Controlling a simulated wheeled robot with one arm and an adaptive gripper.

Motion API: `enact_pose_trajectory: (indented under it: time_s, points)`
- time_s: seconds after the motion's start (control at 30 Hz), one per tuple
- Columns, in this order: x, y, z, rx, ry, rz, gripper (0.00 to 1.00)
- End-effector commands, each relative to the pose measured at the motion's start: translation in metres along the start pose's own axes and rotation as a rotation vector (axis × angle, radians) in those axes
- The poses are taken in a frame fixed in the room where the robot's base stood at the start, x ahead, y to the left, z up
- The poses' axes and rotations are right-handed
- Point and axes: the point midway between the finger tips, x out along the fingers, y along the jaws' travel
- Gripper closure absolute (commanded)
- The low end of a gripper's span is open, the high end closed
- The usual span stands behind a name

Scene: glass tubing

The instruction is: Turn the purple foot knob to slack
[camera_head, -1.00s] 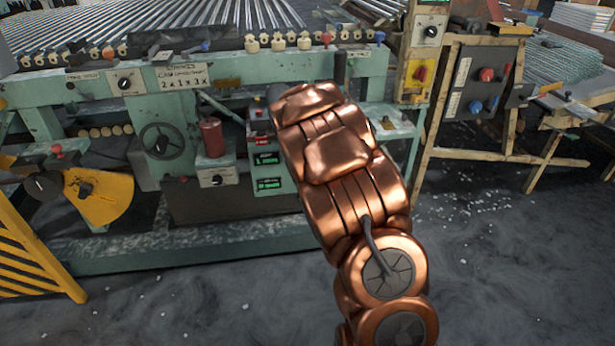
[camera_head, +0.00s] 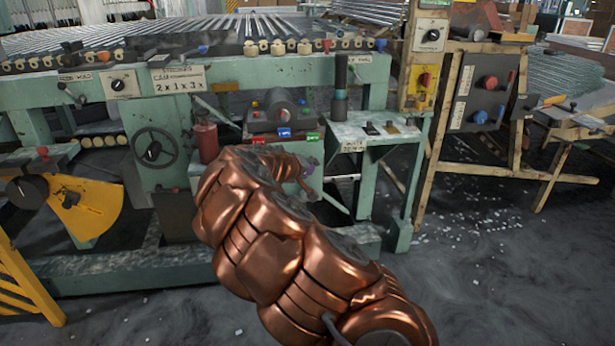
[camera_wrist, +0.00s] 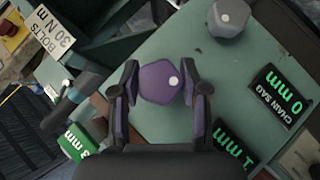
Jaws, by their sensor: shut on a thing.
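The purple foot knob (camera_wrist: 156,86) sits between my gripper's two fingers in the wrist view, with a white dot on its right side. My gripper (camera_wrist: 161,81) is shut on it, a finger pad against each side. In the head view my gripper (camera_head: 306,180) is at the front of the green machine, and my copper arm covers most of the panel there. A small purple patch shows by the fingers. In the wrist view a display marked CHAIN SAG (camera_wrist: 278,100) reads 0 mm. Another green-lit display (camera_wrist: 232,147) is partly cut off.
A grey knob (camera_wrist: 229,17) is on the same panel, near the top of the wrist view. A label reading BOLTS 30 NM (camera_wrist: 55,38) is at upper left. In the head view, a handwheel (camera_head: 154,148) and a red cylinder (camera_head: 205,141) stand left of my arm.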

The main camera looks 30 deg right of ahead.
Motion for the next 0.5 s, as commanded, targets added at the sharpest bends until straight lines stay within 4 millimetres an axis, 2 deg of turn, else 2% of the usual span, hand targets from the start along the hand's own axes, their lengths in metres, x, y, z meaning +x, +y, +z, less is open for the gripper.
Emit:
enact_pose_trajectory:
  time_s: [0.5]
  points:
    - [-0.0005,0.0007,-0.0025,-0.044,0.007,0.043,0.9]
